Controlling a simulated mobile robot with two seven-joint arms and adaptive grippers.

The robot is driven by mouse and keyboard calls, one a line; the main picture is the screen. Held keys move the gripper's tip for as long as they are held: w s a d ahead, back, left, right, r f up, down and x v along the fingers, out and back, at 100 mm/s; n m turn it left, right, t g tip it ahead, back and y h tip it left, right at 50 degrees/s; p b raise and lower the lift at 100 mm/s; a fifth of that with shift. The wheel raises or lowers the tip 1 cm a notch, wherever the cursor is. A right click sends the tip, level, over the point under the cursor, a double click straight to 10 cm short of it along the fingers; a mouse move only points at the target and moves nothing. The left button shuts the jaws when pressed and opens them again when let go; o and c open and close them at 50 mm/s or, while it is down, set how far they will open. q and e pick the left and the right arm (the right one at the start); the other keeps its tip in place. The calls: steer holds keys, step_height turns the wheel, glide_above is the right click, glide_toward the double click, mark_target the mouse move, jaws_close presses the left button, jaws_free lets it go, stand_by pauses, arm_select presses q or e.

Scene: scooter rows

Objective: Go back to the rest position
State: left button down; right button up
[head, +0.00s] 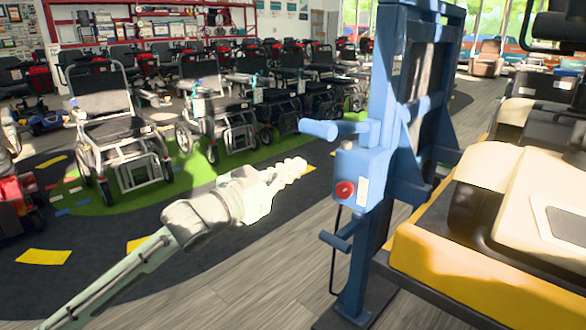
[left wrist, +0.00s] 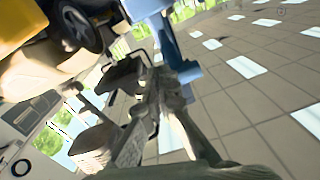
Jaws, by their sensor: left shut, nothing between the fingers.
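My left gripper (head: 290,168) is at the end of my left arm, which reaches in from the lower left in the head view. Its fingers are shut and hold nothing. The fingertips are just left of a blue post with a red button, apart from it in the picture. In the left wrist view the gripper (left wrist: 165,85) also shows, pointing towards blue metal parts. My right gripper is not in either view.
A tall blue frame (head: 395,110) with a red button (head: 345,190) stands close ahead. A yellow and cream vehicle (head: 440,262) fills the lower right. Rows of wheelchairs (head: 115,130) stand on the left. Grey floor (head: 245,285) is clear at the lower middle.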

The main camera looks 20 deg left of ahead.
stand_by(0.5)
arm_select(q)
steer(key=s+a+f+n+g+y+p, duration=0.1)
steer(key=s+a+f+n+g+y, duration=0.2)
steer(key=f, duration=0.9)
steer(key=s+a+f+g+y+p, duration=0.1)
steer(key=s+f+g+y+p, duration=0.2)
steer(key=f, duration=0.9)
steer(key=s+f+g, duration=0.4)
steer(key=s+f, duration=0.4)
steer(key=s, duration=0.3)
steer(key=s+f+n+g, duration=0.1)
steer(key=s+f+g, duration=0.3)
steer(key=s+f, duration=0.5)
steer(key=s+p, duration=0.1)
steer(key=s, duration=0.2)
steer(key=shift+d+f+y, duration=0.3)
steer(key=shift+d+y, duration=0.1)
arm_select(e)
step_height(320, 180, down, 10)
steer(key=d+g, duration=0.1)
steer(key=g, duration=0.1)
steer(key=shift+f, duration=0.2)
